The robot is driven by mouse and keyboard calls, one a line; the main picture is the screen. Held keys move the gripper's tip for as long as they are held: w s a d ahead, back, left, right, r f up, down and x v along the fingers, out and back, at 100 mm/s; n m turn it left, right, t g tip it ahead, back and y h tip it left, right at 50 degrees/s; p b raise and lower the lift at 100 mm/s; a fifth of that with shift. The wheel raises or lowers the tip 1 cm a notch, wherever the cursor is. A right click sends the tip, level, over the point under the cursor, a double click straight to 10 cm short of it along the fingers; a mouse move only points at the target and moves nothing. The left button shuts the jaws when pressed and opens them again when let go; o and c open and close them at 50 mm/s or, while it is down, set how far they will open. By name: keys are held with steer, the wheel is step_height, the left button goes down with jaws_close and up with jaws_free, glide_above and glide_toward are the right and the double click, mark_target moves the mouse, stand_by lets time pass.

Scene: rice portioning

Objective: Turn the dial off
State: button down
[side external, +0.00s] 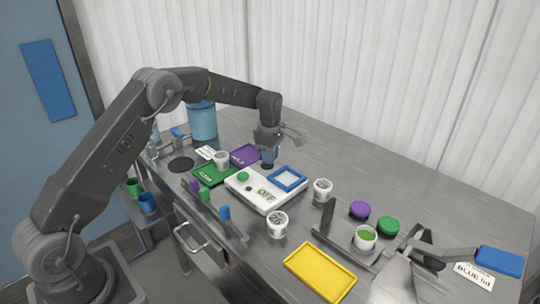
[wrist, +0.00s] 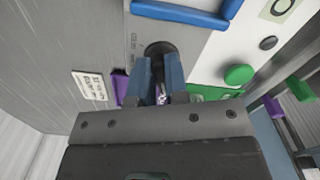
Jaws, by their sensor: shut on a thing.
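The dial (side external: 267,167) is a dark round knob at the back edge of the white unit (side external: 236,189), whose front carries the word OFF. In the wrist view the dial (wrist: 160,47) sits on a grey panel, partly hidden by the fingers. My gripper (side external: 268,158) points down over it. In the wrist view my gripper (wrist: 159,62) has its two blue-grey fingers close on either side of the dial, shut on it. The direction of the dial's pointer is hidden.
A green button (side external: 243,176) and a blue frame (side external: 289,179) sit on the white unit. Green (side external: 209,181) and purple (side external: 255,149) trays lie close by. White cups (side external: 323,190) stand to the right. A yellow tray (side external: 320,273) lies in front. The back right tabletop is clear.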

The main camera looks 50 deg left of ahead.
steer(key=c, duration=1.1)
jaws_free()
steer(key=shift+c, duration=0.2)
steer(key=shift+r, duration=0.15)
step_height(320, 180, up, 14)
steer(key=shift+f, duration=0.2)
steer(key=shift+r, duration=0.1)
steer(key=s+d+r+m+t, duration=0.1)
steer(key=s+d+r+m, duration=0.2)
steer(key=s+r+m, duration=0.35)
steer(key=s+d+r+m+t, duration=0.2)
steer(key=s+d+r+m, duration=0.2)
steer(key=s, duration=0.5)
steer(key=s+d+f+m+t, duration=0.1)
steer(key=s+d+f+m, duration=0.1)
steer(key=s+m, duration=0.4)
steer(key=s+d+f+m+t, duration=0.1)
steer(key=s+m, duration=0.4)
steer(key=s, duration=0.9)
step_height(320, 180, down, 3)
steer(key=shift+s+d+r+m+t, duration=0.1)
steer(key=shift+s+d+m+t, duration=0.25)
steer(key=shift+d, duration=0.15)
